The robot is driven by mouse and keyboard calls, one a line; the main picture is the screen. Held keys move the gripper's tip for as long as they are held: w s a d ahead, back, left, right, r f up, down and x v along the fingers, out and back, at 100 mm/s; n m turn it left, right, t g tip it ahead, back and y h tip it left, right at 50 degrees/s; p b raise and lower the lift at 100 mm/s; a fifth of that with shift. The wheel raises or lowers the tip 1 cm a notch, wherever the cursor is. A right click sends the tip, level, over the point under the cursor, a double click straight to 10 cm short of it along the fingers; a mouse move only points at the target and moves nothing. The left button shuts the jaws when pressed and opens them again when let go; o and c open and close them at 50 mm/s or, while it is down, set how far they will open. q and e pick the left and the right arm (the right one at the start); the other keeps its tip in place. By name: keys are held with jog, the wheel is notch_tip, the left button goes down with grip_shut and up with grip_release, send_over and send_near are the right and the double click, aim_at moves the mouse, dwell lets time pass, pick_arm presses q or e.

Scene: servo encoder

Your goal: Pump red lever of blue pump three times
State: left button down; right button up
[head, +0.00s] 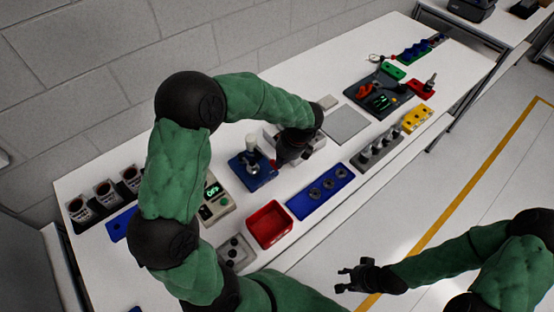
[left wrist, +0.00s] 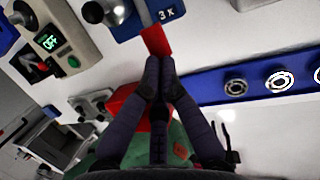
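The blue pump (head: 252,172) stands on the white table, with a pale upright cylinder on top. Part of its blue body, marked "3 x", shows at the top of the left wrist view (left wrist: 150,16). Its red lever (left wrist: 156,40) sticks out toward my left gripper (left wrist: 159,62). The left fingers are close together, with their tips at the lever's end; they appear shut on it. In the head view, my left gripper (head: 281,161) is just right of the pump and hides most of the lever. My right gripper (head: 350,277) is open and empty, beyond the table's front edge.
A red bin (head: 270,224) and a blue strip with round sockets (head: 321,191) lie in front of the pump. A grey box with a green display (head: 213,199) stands to its left. A grey plate (head: 346,124) lies to the right.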

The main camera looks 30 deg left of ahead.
pick_arm(q)
jog(key=s+p+v, duration=0.1)
jog(key=v, duration=0.9)
jog(key=shift+w+d, duration=0.35)
jog(key=shift+r, duration=0.1)
